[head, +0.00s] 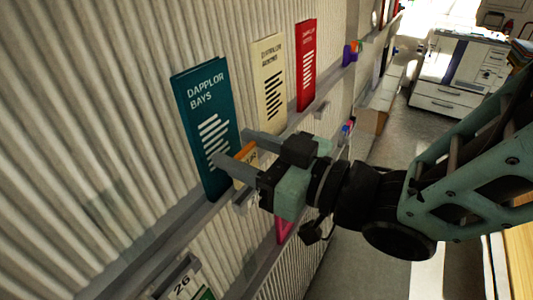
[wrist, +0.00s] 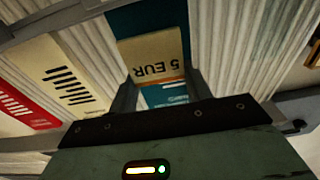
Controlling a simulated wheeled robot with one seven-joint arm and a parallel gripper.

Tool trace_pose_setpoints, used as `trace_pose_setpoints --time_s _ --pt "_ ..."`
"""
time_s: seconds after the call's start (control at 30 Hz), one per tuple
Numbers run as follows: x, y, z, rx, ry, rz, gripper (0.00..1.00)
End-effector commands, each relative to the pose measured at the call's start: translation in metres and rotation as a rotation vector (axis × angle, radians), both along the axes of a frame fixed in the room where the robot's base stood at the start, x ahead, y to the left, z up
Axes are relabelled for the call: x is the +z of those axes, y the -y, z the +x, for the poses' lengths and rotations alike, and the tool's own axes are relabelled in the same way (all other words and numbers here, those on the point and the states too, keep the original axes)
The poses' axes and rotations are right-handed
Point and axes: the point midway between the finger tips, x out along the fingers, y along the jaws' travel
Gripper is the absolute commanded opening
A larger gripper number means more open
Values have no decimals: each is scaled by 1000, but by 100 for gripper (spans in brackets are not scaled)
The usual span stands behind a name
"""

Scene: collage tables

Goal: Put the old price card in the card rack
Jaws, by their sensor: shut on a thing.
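A cream price card (wrist: 155,55) reading "5 EUR", with an orange band, is between my gripper's fingers in the wrist view. My gripper (wrist: 160,90) is shut on it. In the head view the card (head: 246,168) shows in part between the fingers of my gripper (head: 232,148), in front of the teal "DAPPLOR BAYS" board (head: 205,110). I cannot tell whether the card touches the ledge (head: 180,238) below it. No card rack can be made out for certain; a holder with a "26" card (head: 183,287) shows at the bottom of the head view.
A cream board (head: 269,85) and a red board (head: 306,65) stand along the corrugated wall, right of the teal one. A purple item (head: 348,55) sits further along. A pink item (head: 284,230) is below my gripper.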

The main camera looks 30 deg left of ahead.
Motion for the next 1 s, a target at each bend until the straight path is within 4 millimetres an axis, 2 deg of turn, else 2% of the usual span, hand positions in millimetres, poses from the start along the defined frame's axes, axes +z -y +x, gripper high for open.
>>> trace_pose_setpoints --time_s 0.4,0.77,0.8,0.83,0.87,1.0 --pt "-39 0 1 -1 -2 -1 28" --pt "-44 0 0 0 0 2 28" --pt "-44 0 0 0 0 2 57" --pt "-43 0 0 0 0 2 66" --pt "-43 0 0 0 0 2 71" --pt "-43 0 0 0 0 2 71"
